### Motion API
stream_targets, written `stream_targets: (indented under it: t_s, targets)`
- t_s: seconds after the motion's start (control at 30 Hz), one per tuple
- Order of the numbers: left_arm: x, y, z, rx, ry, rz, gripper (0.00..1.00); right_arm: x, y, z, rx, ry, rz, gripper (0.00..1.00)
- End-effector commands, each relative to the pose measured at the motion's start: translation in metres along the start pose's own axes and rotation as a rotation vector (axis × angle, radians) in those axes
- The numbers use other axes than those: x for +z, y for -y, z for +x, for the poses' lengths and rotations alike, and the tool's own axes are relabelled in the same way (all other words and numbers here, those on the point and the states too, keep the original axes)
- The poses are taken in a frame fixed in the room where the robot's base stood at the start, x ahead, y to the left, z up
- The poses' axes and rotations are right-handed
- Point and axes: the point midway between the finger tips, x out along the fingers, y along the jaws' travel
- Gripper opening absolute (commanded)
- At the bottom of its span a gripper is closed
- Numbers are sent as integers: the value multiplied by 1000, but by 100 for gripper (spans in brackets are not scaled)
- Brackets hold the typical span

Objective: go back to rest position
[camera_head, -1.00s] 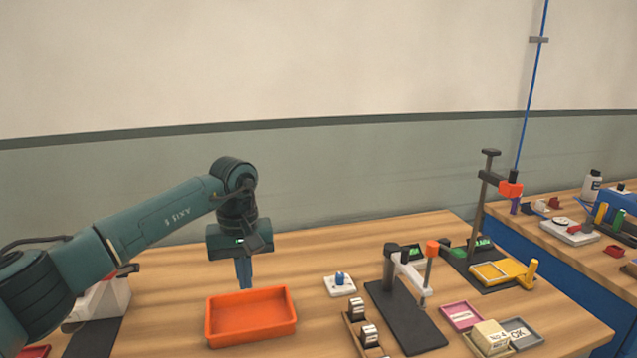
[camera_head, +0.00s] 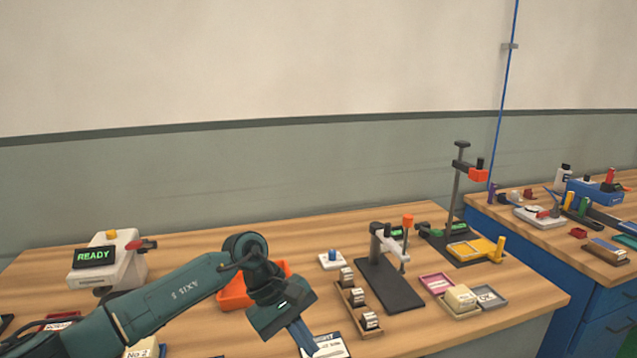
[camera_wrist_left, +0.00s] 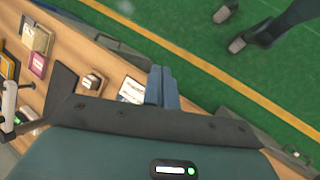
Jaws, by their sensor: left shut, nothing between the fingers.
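My left gripper (camera_head: 303,338) is low at the front of the bench in the head view, its blue fingers together with nothing between them. Beside the fingertips lies a white card with dark print (camera_head: 328,346), partly hidden by them. In the left wrist view the shut fingers (camera_wrist_left: 161,86) point past the bench edge toward the green floor, with the card (camera_wrist_left: 131,90) to their left. My left arm covers part of the orange tray (camera_head: 236,294) in the head view. My right gripper is not in view.
A device reading READY (camera_head: 104,262) stands at the left. A black-based press (camera_head: 389,284), a rack of small blocks (camera_head: 350,300) and a tall stand (camera_head: 456,190) stand to the right.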

Motion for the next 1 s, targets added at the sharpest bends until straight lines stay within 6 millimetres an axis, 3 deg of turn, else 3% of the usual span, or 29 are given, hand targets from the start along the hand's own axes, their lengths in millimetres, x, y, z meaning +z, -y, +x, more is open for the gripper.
stream_targets:
  t_s: [0.03,0.1,0.2,0.3,0.37,0.47,0.57,0.67,0.7,0.83,1.0]
  targets:
    - [25,-7,24,85,117,-80,0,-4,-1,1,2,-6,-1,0]
    - [58,-19,45,211,287,-230,0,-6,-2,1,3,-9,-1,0]
    - [101,-37,57,376,566,-505,0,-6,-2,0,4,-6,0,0]
    - [126,-49,52,502,860,-823,0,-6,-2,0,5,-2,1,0]
    - [131,-52,44,558,1043,-1028,0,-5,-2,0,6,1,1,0]
    - [123,-46,30,618,1354,-1384,0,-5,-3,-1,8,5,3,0]
    - [101,-24,23,642,1671,-1748,0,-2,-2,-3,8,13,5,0]
    - [73,14,26,628,2000,-2109,0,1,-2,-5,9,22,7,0]
    - [63,34,30,-606,-2109,2222,0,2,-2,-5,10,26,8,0]
    - [38,110,57,-356,-1741,1790,0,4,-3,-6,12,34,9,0]
    - [42,208,98,-160,-1362,1295,0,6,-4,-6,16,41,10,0]
